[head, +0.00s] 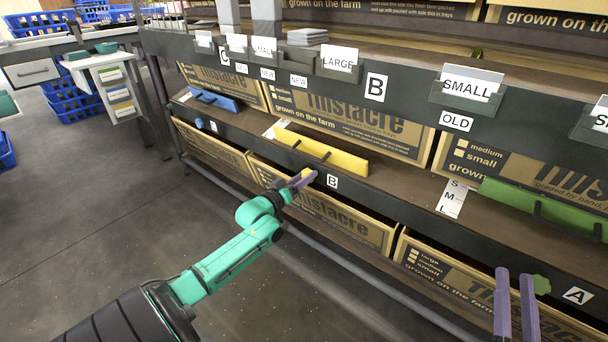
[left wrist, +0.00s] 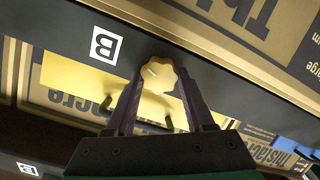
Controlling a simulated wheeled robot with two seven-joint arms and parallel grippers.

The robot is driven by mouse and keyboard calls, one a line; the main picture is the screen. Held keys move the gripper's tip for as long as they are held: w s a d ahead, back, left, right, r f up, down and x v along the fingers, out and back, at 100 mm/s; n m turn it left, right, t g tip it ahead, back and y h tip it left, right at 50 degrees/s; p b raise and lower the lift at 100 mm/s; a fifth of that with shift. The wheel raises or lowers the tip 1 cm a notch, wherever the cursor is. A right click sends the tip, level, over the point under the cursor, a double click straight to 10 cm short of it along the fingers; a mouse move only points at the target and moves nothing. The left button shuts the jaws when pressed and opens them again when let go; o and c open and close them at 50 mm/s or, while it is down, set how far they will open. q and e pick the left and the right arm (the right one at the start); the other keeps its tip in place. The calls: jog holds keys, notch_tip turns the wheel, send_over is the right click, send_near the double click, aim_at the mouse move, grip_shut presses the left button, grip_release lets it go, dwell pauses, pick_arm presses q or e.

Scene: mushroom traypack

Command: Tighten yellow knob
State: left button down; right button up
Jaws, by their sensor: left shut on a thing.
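The yellow knob (head: 307,174) is on the dark shelf rail, left of the lower B label (head: 332,181). My left gripper (head: 303,179) is at the rail with its purple fingers around the knob. In the left wrist view the lobed yellow knob (left wrist: 158,74) sits between the two fingertips, with a short pale mark on its face. The left gripper (left wrist: 158,78) is shut on it. My right gripper (head: 516,300) is at the lower right, its two purple fingers apart with nothing visible between them.
A green knob (head: 541,284) is just right of my right gripper's fingers. A yellow panel with a dark handle (head: 322,151) lies on the shelf above the yellow knob. A green panel (head: 545,208) is at the right, a blue one (head: 213,98) at the left. Cardboard boxes (head: 340,218) fill the shelves.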

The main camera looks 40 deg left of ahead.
pick_arm(q)
jog(key=shift+d+f+m+p, duration=0.15)
jog(key=shift+m+p, duration=0.9)
jog(key=shift+m, duration=3.7)
jog(key=shift+d+f+m+p, duration=0.1)
jog(key=shift+m+p, duration=0.95)
jog(key=shift+m, duration=3.7)
pick_arm(e)
jog(key=s+a+f+g+h, duration=0.1)
jog(key=s+f+g, duration=0.3)
jog(key=f, duration=0.7)
jog(key=s+f+m+g, duration=0.1)
jog(key=s+f+g, duration=0.4)
jog(key=s+f, duration=0.3)
jog(key=shift+s+a+f+g+h, duration=0.3)
jog(key=shift+s+a+f+h, duration=0.1)
jog(key=shift+f, duration=1.8)
pick_arm(q)
jog(key=shift+c, duration=1.3)
grip_release()
jog(key=shift+r, duration=0.1)
